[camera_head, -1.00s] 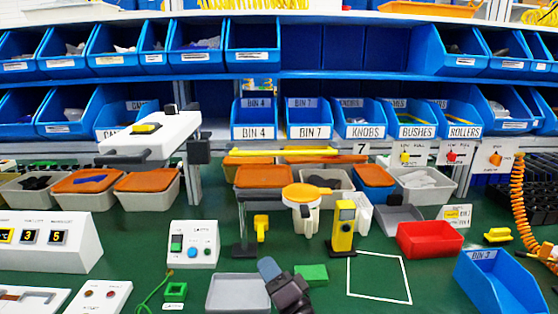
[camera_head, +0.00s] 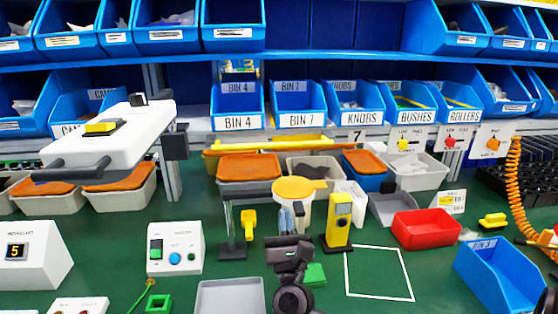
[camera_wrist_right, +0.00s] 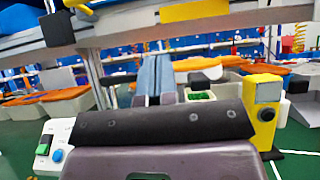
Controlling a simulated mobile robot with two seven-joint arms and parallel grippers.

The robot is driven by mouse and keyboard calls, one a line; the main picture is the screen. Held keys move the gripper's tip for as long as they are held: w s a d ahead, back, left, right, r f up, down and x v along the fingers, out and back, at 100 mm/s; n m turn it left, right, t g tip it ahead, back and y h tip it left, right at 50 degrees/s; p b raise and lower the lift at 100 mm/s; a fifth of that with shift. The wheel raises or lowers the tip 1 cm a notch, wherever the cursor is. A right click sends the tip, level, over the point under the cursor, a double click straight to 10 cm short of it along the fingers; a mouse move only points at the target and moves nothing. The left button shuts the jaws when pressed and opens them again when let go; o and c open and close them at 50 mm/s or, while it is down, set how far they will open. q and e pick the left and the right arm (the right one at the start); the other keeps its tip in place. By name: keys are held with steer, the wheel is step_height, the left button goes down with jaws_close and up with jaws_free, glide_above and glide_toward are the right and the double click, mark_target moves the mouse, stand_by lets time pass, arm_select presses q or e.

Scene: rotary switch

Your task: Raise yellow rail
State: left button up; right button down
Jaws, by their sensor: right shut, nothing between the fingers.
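The yellow rail (camera_head: 270,147) is a long, level bar in the head view, in front of the BIN 4 and BIN 7 bins and above the orange-lidded boxes. My right gripper (camera_head: 291,212) is well in front of it and lower in the picture, apart from it. Its blue-grey fingers are shut and empty, pointing away from me toward the back of the bench. The fingers (camera_wrist_right: 154,75) also show close together in the wrist view. They partly cover a white container with a yellow lid (camera_head: 294,188). My left gripper is not in view.
A yellow post device (camera_head: 339,220) stands right of my right gripper, and a yellow hook on a stand (camera_head: 249,224) stands left. A white box with a dark handle (camera_head: 115,137) juts out at the left. A white-outlined square (camera_head: 378,272) of green bench is clear.

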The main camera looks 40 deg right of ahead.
steer(key=shift+w, duration=0.1)
stand_by(0.3)
steer(key=s+a+r+p+x, duration=0.1)
steer(key=r+p+x, duration=0.1)
steer(key=x, duration=1)
steer(key=shift+d+r+p, duration=0.25)
steer(key=shift+r+p, duration=0.1)
steer(key=shift+p, duration=0.5)
steer(key=shift+w, duration=0.1)
